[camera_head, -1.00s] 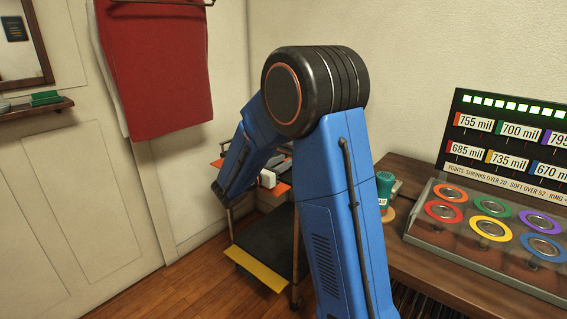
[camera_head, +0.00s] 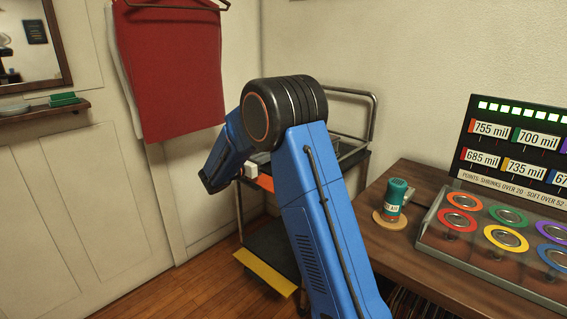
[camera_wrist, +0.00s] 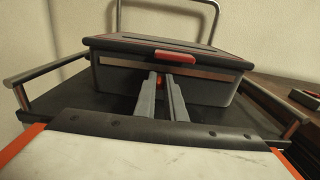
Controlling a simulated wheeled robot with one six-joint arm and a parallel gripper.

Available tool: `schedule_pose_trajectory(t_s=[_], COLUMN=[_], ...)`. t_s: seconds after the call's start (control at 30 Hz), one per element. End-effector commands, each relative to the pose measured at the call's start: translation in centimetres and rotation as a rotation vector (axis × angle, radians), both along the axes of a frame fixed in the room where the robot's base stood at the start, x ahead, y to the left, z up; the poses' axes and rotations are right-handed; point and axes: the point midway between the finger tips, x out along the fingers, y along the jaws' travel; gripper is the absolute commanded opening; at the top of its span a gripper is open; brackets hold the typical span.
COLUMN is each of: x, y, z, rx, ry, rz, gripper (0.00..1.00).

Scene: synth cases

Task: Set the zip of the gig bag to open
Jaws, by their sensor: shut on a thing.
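The gig bag (camera_wrist: 112,73) is a grey, box-like case with a dark top in the wrist view. It lies on the dark top of a cart. A reddish-brown band, seemingly the zip (camera_wrist: 210,73), runs along its front just under the lid. A red grip (camera_wrist: 175,57) sits at the lid's front edge. My gripper (camera_wrist: 160,82) reaches the middle of the bag's front. Its fingers are shut on a small orange-red piece, seemingly the zip pull (camera_wrist: 153,78), mostly hidden by the fingers. Whether the zip is parted cannot be told.
The cart (camera_wrist: 84,85) has side rails and a tall rear handle. A pale panel with orange edges (camera_wrist: 150,155) fills the wrist view's foreground. In the head view, a wooden table (camera_head: 420,195) with a green canister (camera_head: 394,197) stands right; a red cloth (camera_head: 172,65) hangs left.

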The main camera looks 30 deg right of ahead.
Motion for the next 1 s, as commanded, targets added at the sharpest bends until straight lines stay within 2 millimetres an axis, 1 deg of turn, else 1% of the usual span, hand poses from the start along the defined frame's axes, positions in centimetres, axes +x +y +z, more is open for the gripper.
schedule_pose_trajectory(t_s=[0.03, 0.1, 0.2, 0.3, 0.4, 0.6, 0.97, 1.0], x=[1.5, 3.3, 5.5, 7.3, 8.7, 10.0, 10.3, 10.3], y=[0.5, 1.2, 2.0, 2.7, 3.1, 3.6, 3.7, 3.7], z=[-0.1, 0.0, 0.0, -0.1, 0.0, 0.0, 0.1, 0.1], rx=[0.000, 0.000, 0.000, 0.001, 0.001, 0.000, 0.000, 0.000], ry=[-0.002, -0.002, -0.002, -0.002, -0.002, 0.000, 0.000, -0.001], rz=[0.001, 0.001, 0.001, 0.001, 0.001, 0.000, 0.002, 0.002], gripper=[0.00, 0.00, 0.00, 0.00, 0.00, 0.00, 0.00, 0.12])
